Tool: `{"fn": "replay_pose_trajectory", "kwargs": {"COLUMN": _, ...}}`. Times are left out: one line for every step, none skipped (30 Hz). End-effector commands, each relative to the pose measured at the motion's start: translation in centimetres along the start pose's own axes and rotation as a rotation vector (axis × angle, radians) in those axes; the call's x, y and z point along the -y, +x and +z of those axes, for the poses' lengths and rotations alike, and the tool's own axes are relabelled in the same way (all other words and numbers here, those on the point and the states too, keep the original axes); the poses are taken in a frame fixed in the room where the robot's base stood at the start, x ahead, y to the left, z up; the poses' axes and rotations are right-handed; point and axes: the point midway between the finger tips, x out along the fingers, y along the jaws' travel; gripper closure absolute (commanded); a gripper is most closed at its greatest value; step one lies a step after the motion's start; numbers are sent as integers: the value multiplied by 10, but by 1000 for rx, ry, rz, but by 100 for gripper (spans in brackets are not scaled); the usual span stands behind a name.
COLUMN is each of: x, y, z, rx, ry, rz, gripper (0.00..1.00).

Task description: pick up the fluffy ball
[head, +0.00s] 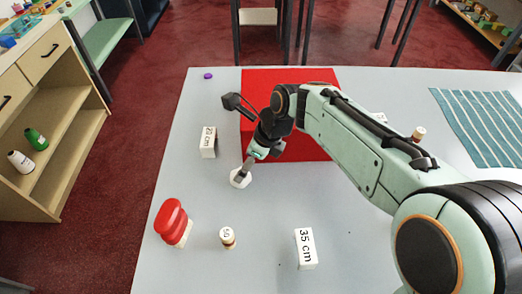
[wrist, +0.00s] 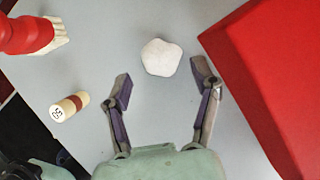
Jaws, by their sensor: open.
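A small white, lumpy, rounded object (head: 240,178), the likeliest fluffy ball, rests on the grey counter, left of the red block. Its fluff cannot be made out. In the wrist view the white ball (wrist: 161,57) lies just beyond the fingertips, between their lines and slightly left of centre. My gripper (head: 248,166) is close to the ball in the head view and partly covers its top. In the wrist view my gripper (wrist: 163,80) is open, with nothing between its fingers.
A large red block (head: 290,84) stands right of the ball. A red-handled brush (head: 171,220), a wooden peg (head: 227,238), a "35 cm" block (head: 305,248) and a "20 cm" block (head: 208,142) stand around. A striped cloth (head: 480,125) lies far right.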

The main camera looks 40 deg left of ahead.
Motion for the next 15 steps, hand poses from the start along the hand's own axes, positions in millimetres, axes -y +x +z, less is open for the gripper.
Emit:
{"fn": "replay_pose_trajectory", "kwargs": {"x": -1, "y": 10, "z": 0, "rx": -1, "ry": 0, "rz": 4, "gripper": 38}}
{"fn": "replay_pose_trajectory", "kwargs": {"x": -1, "y": 14, "z": 0, "rx": -2, "ry": 0, "rz": 4, "gripper": 38}}
{"fn": "replay_pose_trajectory", "kwargs": {"x": -1, "y": 20, "z": 0, "rx": -2, "ry": 0, "rz": 3, "gripper": 38}}
{"fn": "replay_pose_trajectory", "kwargs": {"x": -1, "y": 25, "z": -1, "rx": -2, "ry": -1, "rz": 3, "gripper": 38}}
{"fn": "replay_pose_trajectory", "kwargs": {"x": 0, "y": 28, "z": -1, "rx": -2, "ry": 0, "rz": 3, "gripper": 38}}
{"fn": "replay_pose_trajectory", "kwargs": {"x": 0, "y": 33, "z": 0, "rx": -1, "ry": 0, "rz": 2, "gripper": 38}}
{"fn": "replay_pose_trajectory", "kwargs": {"x": 0, "y": 35, "z": 0, "rx": -1, "ry": -1, "rz": 2, "gripper": 38}}
{"fn": "replay_pose_trajectory", "kwargs": {"x": 0, "y": 37, "z": -1, "rx": -2, "ry": -1, "rz": 2, "gripper": 38}}
{"fn": "replay_pose_trajectory", "kwargs": {"x": 0, "y": 40, "z": -1, "rx": -2, "ry": 0, "rz": 1, "gripper": 38}}
{"fn": "replay_pose_trajectory", "kwargs": {"x": 0, "y": 41, "z": -1, "rx": -1, "ry": 1, "rz": 0, "gripper": 38}}
{"fn": "replay_pose_trajectory", "kwargs": {"x": 0, "y": 41, "z": -1, "rx": -1, "ry": 1, "rz": -1, "gripper": 38}}
{"fn": "replay_pose_trajectory", "kwargs": {"x": 0, "y": 42, "z": -1, "rx": -1, "ry": 1, "rz": -2, "gripper": 38}}
{"fn": "replay_pose_trajectory", "kwargs": {"x": 1, "y": 42, "z": -1, "rx": -1, "ry": 1, "rz": -2, "gripper": 38}}
{"fn": "replay_pose_trajectory", "kwargs": {"x": 1, "y": 42, "z": -1, "rx": -1, "ry": 1, "rz": -2, "gripper": 38}}
{"fn": "replay_pose_trajectory", "kwargs": {"x": 1, "y": 41, "z": -1, "rx": -1, "ry": 1, "rz": -2, "gripper": 38}}
